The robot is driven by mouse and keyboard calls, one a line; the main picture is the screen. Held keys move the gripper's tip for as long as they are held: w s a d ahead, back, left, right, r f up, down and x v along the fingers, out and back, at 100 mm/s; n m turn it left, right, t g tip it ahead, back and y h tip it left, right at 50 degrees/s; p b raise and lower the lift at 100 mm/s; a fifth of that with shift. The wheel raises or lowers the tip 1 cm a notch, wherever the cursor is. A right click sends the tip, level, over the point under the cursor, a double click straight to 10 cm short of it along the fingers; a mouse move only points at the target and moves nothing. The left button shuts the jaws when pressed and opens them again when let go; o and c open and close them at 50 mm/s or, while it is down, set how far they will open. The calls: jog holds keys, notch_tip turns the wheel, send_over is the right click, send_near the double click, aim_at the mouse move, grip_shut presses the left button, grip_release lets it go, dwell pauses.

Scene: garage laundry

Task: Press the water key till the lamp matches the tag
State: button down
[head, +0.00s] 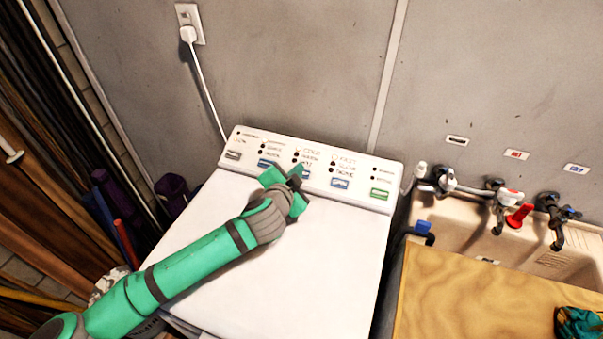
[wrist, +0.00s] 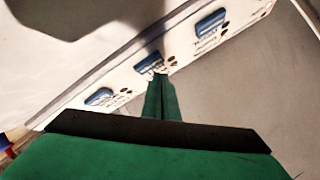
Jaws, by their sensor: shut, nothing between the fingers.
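A white washer has a control panel (head: 318,164) along its back edge, with a row of coloured keys and columns of small lamps. The third column seems labelled cold, warm and hot. In the head view my gripper (head: 295,177) covers most of the key below that column. In the wrist view my shut fingers (wrist: 160,82) point at the middle blue key (wrist: 150,65), their tips at its edge; touching or just apart, I cannot tell. Which lamp is lit is too small to tell. I cannot make out a setting tag on the washer.
Neighbouring keys are close: a blue one (head: 268,163) to the left, another blue one (head: 340,183) and a green one (head: 381,194) to the right. A sink with taps (head: 508,196) and a wooden board (head: 470,300) stand right. The washer lid (head: 330,255) is clear.

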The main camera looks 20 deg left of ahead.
jog(key=shift+d, duration=0.1)
jog(key=shift+w+f, duration=0.4)
jog(key=shift+w, duration=0.1)
jog(key=shift+d, duration=0.2)
jog(key=shift+s+a, duration=0.3)
jog(key=shift+a, duration=0.2)
jog(key=shift+w+d+f, duration=0.15)
jog(key=shift+d+f, duration=0.05)
jog(key=shift+d, duration=0.05)
jog(key=shift+w+f, duration=0.2)
jog(key=shift+w, duration=0.1)
jog(key=shift+d, duration=0.2)
jog(key=shift+s+a+f, duration=0.25)
jog(key=shift+a+f, duration=0.1)
jog(key=shift+a, duration=0.05)
